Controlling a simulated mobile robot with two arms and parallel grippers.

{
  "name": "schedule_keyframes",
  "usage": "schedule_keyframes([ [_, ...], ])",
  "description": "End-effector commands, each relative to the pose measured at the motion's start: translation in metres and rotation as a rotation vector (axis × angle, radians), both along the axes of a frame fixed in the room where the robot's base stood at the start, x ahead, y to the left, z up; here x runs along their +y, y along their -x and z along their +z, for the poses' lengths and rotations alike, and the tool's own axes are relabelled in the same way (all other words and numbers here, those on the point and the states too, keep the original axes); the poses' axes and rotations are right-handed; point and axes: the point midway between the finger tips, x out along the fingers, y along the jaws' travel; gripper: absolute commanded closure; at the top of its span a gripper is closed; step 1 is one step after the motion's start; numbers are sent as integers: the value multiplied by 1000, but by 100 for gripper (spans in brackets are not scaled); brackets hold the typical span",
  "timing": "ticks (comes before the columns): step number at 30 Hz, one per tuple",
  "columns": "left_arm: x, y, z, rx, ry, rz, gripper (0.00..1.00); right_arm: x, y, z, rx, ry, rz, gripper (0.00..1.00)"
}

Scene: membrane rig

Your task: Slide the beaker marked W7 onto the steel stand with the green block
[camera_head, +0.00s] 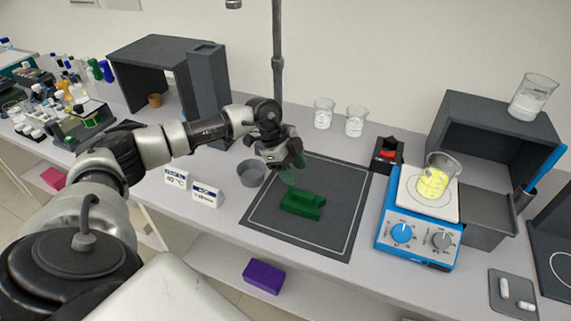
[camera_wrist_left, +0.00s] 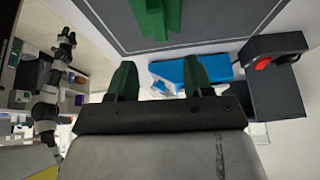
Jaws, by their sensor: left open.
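The green block (camera_head: 302,203) lies on the dark mat (camera_head: 262,218). Its end also shows at the top of the left wrist view (camera_wrist_left: 157,15). My left gripper (camera_head: 290,172) is open and empty, above the mat just behind the block; its green fingers show in the left wrist view (camera_wrist_left: 160,82). Several clear beakers are in view: two at the back (camera_head: 323,114) (camera_head: 355,121), one on the grey shelf unit (camera_head: 533,98), and one with yellow contents (camera_head: 434,183). I cannot read W7 on any. I cannot identify the steel stand.
A blue hotplate (camera_head: 403,236) carries the yellow beaker, right of the mat. A black box with a red switch (camera_head: 388,153) stands behind it. A grey pot (camera_head: 251,173) and two label cards (camera_head: 205,195) stand left of the mat. A vertical pole (camera_head: 277,50) rises behind.

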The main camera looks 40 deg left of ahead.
Motion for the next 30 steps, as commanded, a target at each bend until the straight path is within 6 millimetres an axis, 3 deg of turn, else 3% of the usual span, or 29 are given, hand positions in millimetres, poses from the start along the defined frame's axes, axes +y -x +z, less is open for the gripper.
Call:
schedule_keyframes([
  [3, 22, 2, 2, 50, -67, 44, 49, 0, 0, 0, 0, 0, -1, 57],
  [6, 26, 3, 0, 62, -81, 52, 49, 0, 0, -3, 0, 0, -1, 57],
  [14, 17, 2, -21, 62, -77, 48, 49, 0, 0, -21, 0, 0, -1, 57],
  [21, 4, -1, -53, 60, -76, 47, 49, 2, 0, -50, -1, -2, -2, 57],
  [30, -9, -4, -79, 61, -75, 49, 49, 4, 0, -52, 0, -4, -3, 57],
])
